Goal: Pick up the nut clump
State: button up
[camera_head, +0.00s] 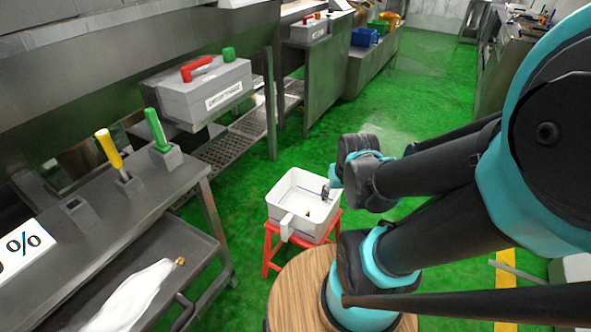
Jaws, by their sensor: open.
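A white square container (280,201) with a spout-like handle at its front stands on a red stool. A small dark lump (308,213) shows inside it, on the container's floor; it may be the nut clump, but it is too small to tell. My gripper (325,193) is small and dark in this view, at the container's right back side, over or just inside the rim. It is open, and I see nothing between its fingers. The lump lies a little to the left of and below my gripper in the picture. My arm's links partly hide the space right of the container.
The red stool (268,246) stands on the green floor (240,180). A grey box (203,92) sits behind. Floor beyond the stool is clear.

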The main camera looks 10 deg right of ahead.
aim_at(180, 261)
jog(key=u, duration=1.6)
jog(key=k+l+z, duration=0.35)
jog(key=k+l, duration=0.05)
jog(key=l, duration=0.05)
